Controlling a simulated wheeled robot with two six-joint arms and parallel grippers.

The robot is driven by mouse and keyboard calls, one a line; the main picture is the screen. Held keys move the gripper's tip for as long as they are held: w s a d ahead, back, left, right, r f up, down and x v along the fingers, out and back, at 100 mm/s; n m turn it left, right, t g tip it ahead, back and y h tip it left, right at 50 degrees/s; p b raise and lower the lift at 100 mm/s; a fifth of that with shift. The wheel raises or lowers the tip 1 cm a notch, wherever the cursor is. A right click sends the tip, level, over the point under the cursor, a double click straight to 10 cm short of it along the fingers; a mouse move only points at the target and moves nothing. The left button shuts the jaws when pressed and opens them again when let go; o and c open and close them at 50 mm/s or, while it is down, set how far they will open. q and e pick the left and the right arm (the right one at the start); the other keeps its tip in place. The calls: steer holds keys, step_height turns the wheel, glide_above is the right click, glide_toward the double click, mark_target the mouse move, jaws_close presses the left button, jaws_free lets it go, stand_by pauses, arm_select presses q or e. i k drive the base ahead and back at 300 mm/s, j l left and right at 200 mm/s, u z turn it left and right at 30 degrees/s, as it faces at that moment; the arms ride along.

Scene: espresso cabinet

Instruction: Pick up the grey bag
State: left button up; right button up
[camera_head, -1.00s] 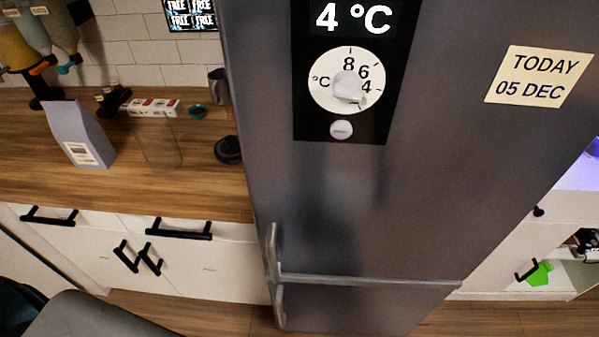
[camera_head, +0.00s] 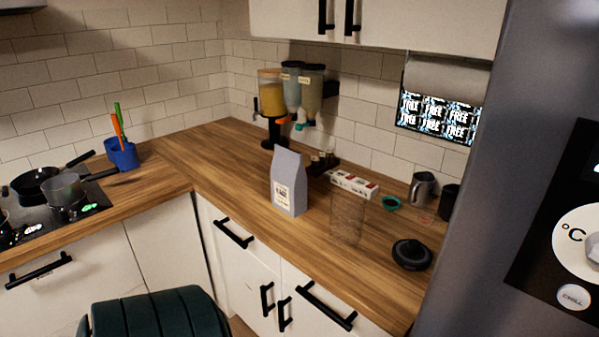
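The grey bag (camera_head: 289,182) stands upright on the wooden counter (camera_head: 240,178), near its front edge, with a white label on its front. A clear glass container (camera_head: 347,218) stands to its right, apart from it. Neither of my grippers shows in the head view, so nothing of mine is seen touching the bag.
Dispensers (camera_head: 305,85) hang behind the bag. A white box (camera_head: 353,184), a black lid-like object (camera_head: 411,254) and a metal jug (camera_head: 422,189) are to its right. The fridge (camera_head: 485,200) bounds the right. A dark green rounded object (camera_head: 160,313) is at the bottom left.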

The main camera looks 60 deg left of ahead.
mark_target(288, 177)
steer(key=u, duration=1.9)
